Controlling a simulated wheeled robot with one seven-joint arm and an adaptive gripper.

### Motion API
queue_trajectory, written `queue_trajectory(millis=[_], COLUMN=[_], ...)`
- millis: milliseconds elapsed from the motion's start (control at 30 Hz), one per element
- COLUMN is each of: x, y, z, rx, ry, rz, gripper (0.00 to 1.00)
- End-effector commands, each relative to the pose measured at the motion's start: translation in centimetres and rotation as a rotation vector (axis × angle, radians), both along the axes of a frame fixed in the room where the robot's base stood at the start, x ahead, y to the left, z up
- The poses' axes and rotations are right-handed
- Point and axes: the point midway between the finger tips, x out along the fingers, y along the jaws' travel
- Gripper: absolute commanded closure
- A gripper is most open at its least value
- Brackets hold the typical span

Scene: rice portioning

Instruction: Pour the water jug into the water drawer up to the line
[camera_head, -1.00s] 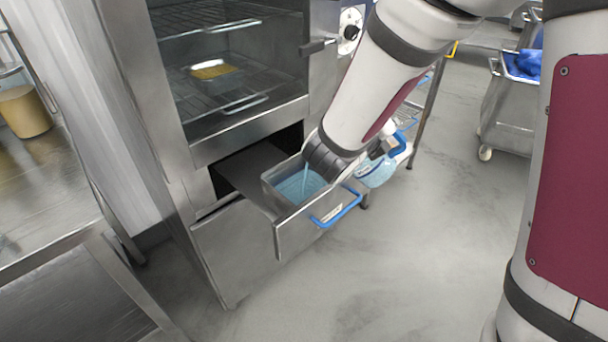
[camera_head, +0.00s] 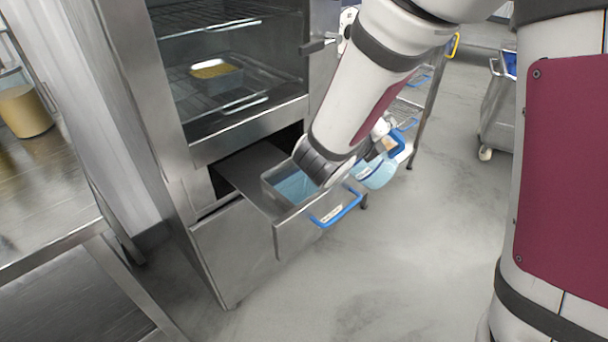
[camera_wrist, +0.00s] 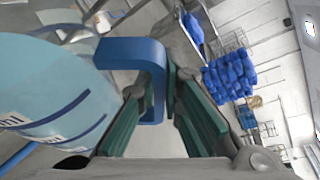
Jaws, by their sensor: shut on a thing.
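The water drawer (camera_head: 273,200) is pulled out of the steel cabinet and holds blue water (camera_head: 297,186). The line inside it cannot be made out. The water jug (camera_head: 376,174) is a clear bluish jug with a blue handle, beside the drawer's right end and partly hidden by my arm. In the wrist view the jug (camera_wrist: 50,85) fills the left side, with dark blue marks on its wall. My gripper (camera_wrist: 150,105) is shut on the jug's blue handle (camera_wrist: 135,53). No stream of water shows now. The fingertips are hidden in the head view.
The drawer front has a blue handle (camera_head: 336,209). Above, the cabinet holds racks and a pan of yellow food (camera_head: 213,74). A wire rack (camera_head: 410,105) stands behind the jug. A steel table (camera_head: 60,230) is at left. The floor in front is clear.

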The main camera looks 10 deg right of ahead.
Motion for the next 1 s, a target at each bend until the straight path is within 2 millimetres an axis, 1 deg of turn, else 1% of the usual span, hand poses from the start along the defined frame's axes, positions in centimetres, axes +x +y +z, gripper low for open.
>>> queue_trajectory(millis=[1000], x=[0.33], y=[0.61], z=[0.01], rx=[-0.063], ry=[0.024], rz=[-0.001], gripper=[1.0])
